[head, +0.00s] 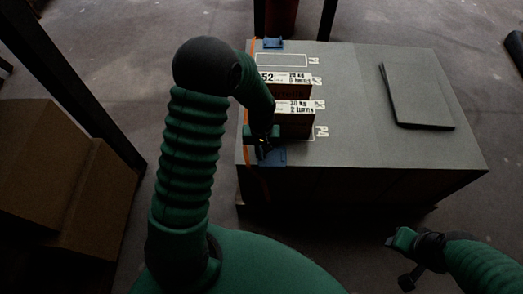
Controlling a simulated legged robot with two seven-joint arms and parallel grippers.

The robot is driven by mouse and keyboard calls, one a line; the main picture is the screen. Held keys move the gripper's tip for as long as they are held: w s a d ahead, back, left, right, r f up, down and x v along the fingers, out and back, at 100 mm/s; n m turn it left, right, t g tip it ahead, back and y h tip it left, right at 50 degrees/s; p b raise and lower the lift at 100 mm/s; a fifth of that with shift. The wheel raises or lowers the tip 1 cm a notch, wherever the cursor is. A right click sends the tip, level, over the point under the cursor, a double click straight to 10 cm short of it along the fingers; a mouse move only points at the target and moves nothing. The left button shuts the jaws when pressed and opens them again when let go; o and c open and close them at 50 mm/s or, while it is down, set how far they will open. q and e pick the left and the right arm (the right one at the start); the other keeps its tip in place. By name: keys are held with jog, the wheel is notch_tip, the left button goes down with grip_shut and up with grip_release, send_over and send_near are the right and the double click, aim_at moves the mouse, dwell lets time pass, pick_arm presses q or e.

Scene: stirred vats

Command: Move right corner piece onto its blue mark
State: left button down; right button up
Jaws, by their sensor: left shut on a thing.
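The right corner piece (273,158) is a small blue block at the near left corner of the grey crate top (350,150). My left gripper (262,142) reaches down over this corner and is shut on the corner piece; its own fingers and dark wrist partly hide the contact. A separate blue mark cannot be told apart from the piece here. A second blue corner piece (272,43) sits at the far left edge. My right gripper (400,255) is low at the right, off the crate and apart from everything; its jaw gap is unclear.
An orange strap (251,178) runs along the crate's left edge. Two labelled boxes (295,124) stand on the left part of the top, close beside my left gripper. A dark grey flat slab (416,95) lies at the right. Brown cartons (95,205) stand on the floor left.

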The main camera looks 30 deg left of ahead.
pick_arm(q)
jog(key=c, duration=1.4)
grip_release()
notch_tip(320, 180, up, 17)
jog(key=p, duration=0.6)
jog(key=shift+w, duration=0.15)
jog(key=s+d+r+m+t+p, duration=0.1)
jog(key=s+d+r+m+t, duration=0.15)
jog(key=s+d+m, duration=0.65)
notch_tip(320, 180, up, 17)
jog(key=a+n+p, duration=0.1)
jog(key=n+p, duration=0.1)
jog(key=p, duration=1.5)
jog(key=shift+s+a+n+p, duration=0.2)
jog(key=shift+s+n+p, duration=0.1)
jog(key=shift+p, duration=0.1)
